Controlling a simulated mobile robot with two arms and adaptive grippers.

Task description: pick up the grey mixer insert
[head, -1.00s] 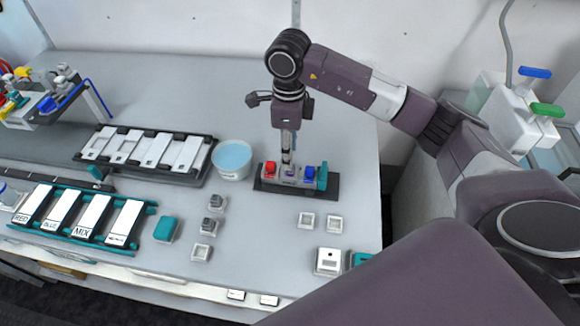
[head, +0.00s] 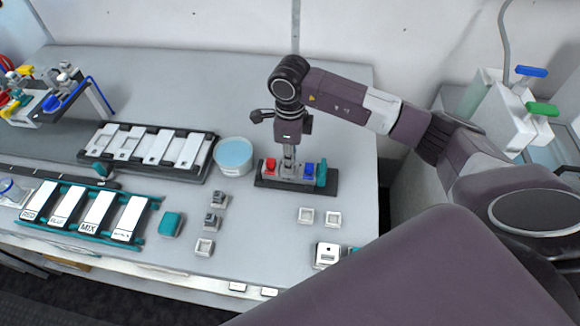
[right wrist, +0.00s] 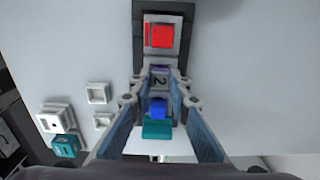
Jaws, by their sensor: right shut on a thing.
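A dark base (head: 266,182) carries a row of pieces: a red-topped block (head: 270,165), a grey piece marked 2 (right wrist: 160,79), a blue-topped block (head: 309,169) and a teal end part (head: 321,173). The grey piece sits between the red and blue blocks and looks like the mixer insert. My right gripper (head: 289,168) points straight down over the row. In the right wrist view its fingertips (right wrist: 161,92) lie on both sides of the grey piece, shut on it. The piece still sits in the row. My left gripper is not in view.
A tub of light blue liquid (head: 234,154) stands close left of the base. Small white holders (head: 306,215) and grey blocks (head: 219,199) lie nearer the front edge. A black rack with white plates (head: 150,147) and a teal labelled rack (head: 152,212) fill the left side.

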